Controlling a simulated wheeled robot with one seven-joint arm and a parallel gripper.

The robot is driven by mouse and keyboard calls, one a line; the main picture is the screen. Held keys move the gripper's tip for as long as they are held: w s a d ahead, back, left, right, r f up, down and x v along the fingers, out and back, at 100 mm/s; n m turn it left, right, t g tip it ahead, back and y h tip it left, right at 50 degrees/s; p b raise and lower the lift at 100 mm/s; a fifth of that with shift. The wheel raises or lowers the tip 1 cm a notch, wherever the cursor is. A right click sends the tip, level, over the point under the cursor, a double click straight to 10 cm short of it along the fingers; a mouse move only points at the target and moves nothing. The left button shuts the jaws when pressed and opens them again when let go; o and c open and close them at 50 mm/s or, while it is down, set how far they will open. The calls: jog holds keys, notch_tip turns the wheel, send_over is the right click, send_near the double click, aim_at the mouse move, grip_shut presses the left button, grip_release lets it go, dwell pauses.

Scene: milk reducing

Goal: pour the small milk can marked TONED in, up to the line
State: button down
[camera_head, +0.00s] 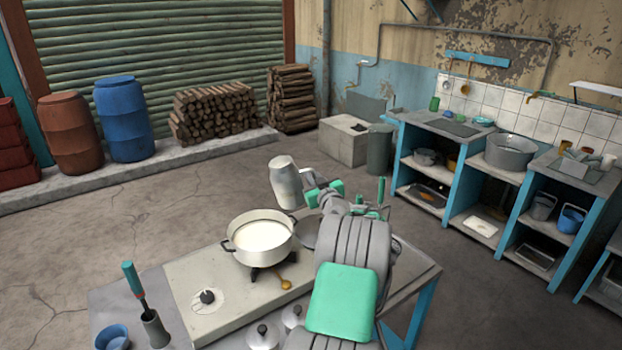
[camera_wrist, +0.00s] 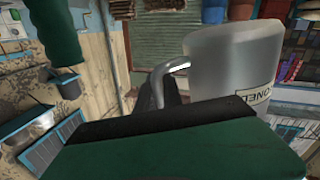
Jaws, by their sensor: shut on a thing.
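A grey metal milk can (camera_head: 285,183) is held in the air by my gripper (camera_head: 318,190), above and to the right of the pot. The can is tilted slightly. In the wrist view the can (camera_wrist: 232,65) shows its handle and part of a label reading "ONED". My gripper is shut on the can, and its green pads show near the handle. The wide pot (camera_head: 240,228) stands on the stove, with white milk (camera_head: 263,236) inside. I cannot make out a line in the pot. No milk stream shows from the can.
A tool with a red and teal handle (camera_head: 132,280) stands in a grey holder at left, beside a blue bowl (camera_head: 112,337). A shelf counter (camera_head: 440,125) stands at right.

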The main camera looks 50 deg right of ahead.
aim_at(312, 171)
jog(key=shift+s+d+r+n+p, duration=0.15)
jog(key=shift+d+r+n+p, duration=0.15)
jog(key=shift+r+n, duration=0.35)
jog(key=shift+s+d+r+n+p, duration=0.2)
jog(key=shift+r+n+p, duration=0.2)
jog(key=shift+r+n, duration=0.2)
jog(key=shift+d+f+n+p, duration=0.1)
jog(key=shift+f+n+p, duration=0.15)
jog(key=shift+n, duration=1.05)
jog(key=shift+f+n+p, duration=0.1)
jog(key=shift+f+n, duration=0.15)
jog(key=shift+n, duration=1)
jog(key=shift+w+a+r+n+b, duration=0.2)
jog(key=shift+n+b, duration=0.4)
jog(key=shift+b, duration=0.8)
jog(key=shift+w+a+r+n+b, duration=0.1)
jog(key=shift+a+r+n+b, duration=0.15)
jog(key=shift+n+b, duration=0.75)
jog(key=shift+w+a+r+n+b, duration=0.35)
jog(key=shift+a+r+n+b, duration=0.45)
jog(key=shift+b, duration=2.25)
jog(key=shift+w+a+f+n+b, duration=0.1)
jog(key=shift+w+a+n+b, duration=0.1)
jog(key=shift+n+b, duration=0.35)
